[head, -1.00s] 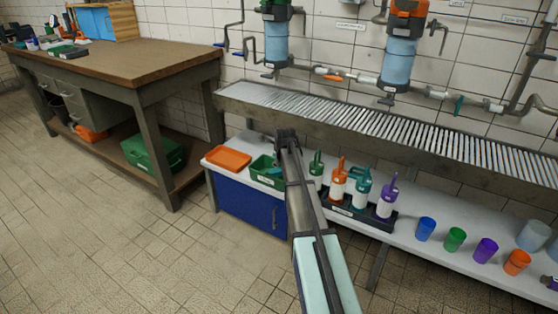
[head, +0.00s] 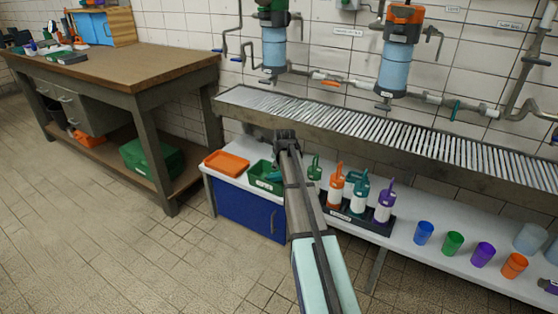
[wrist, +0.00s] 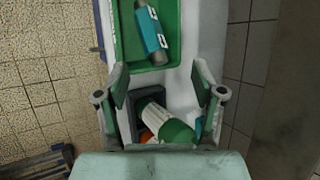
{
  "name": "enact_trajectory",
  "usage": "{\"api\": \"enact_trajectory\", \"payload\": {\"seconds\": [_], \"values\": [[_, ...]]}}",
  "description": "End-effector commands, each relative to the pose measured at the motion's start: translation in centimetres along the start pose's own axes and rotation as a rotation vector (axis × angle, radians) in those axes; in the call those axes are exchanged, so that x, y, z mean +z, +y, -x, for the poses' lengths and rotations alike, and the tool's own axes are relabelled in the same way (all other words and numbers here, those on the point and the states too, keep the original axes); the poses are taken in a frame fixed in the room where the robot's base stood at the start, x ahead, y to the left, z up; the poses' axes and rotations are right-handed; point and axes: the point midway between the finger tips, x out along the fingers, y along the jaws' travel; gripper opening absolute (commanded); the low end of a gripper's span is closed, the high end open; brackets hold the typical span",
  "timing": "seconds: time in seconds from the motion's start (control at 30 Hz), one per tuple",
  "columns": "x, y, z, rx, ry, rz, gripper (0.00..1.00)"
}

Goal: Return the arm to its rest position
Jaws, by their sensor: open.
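My arm reaches from the bottom of the head view over the white bench (head: 405,235). My gripper (head: 286,136) is at its far end, in front of the slatted trough. In the wrist view my gripper (wrist: 160,92) is open, with its fingers apart and nothing held between them. Below it are a green-topped white bottle (wrist: 172,125) in the dark rack and a green tray (wrist: 128,45) holding a teal-and-blue item (wrist: 150,30). In the head view my arm hides part of the bench and rack.
An orange tray (head: 227,163) and green tray (head: 262,175) stand left of the bottle rack (head: 362,222). Several coloured cups (head: 453,243) stand to the right. The slatted trough (head: 400,130) and blue filters (head: 396,68) are behind. A wooden workbench (head: 110,70) stands at left, with open floor in front.

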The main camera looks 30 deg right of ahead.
Motion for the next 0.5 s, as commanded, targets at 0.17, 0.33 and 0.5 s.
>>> {"api": "enact_trajectory", "payload": {"seconds": [0.17, 0.33, 0.5], "values": [[0.0, 0.0, -0.01, 0.0, 0.0, 0.0, 0.68], [0.0, 0.0, -0.01, 0.0, 0.0, 0.003, 0.68], [-0.13, 0.2, -0.01, 0.009, 0.005, 0.1, 0.68]]}}
